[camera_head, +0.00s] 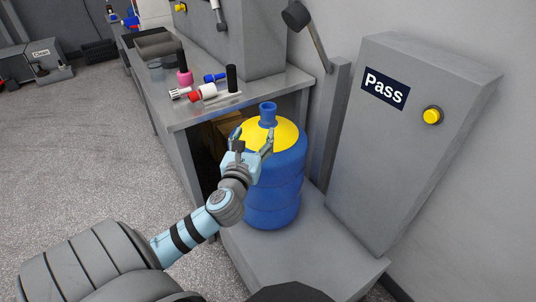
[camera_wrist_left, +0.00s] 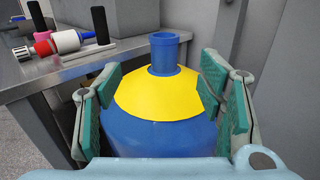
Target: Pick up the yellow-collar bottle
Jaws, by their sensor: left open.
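The blue bottle (camera_head: 275,190) with a yellow collar (camera_head: 284,136) and a narrow blue neck (camera_head: 268,114) stands upright on a low grey platform. My left gripper (camera_head: 252,142) is open at the near side of its shoulder. In the left wrist view the yellow collar (camera_wrist_left: 158,95) and neck (camera_wrist_left: 165,52) show between the two green-padded fingers (camera_wrist_left: 160,105). The fingers stand to either side of the collar; the right finger overlaps its edge in the picture. I cannot tell whether they touch it. My right gripper is not in view.
A metal workbench (camera_head: 185,112) stands behind and left, with a pink bottle (camera_head: 184,72) and red-and-white tools (camera_head: 208,91) on it. A grey cabinet marked Pass (camera_head: 385,150), with a yellow button (camera_head: 432,116), stands right of the bottle. The low platform (camera_head: 320,255) is bare in front.

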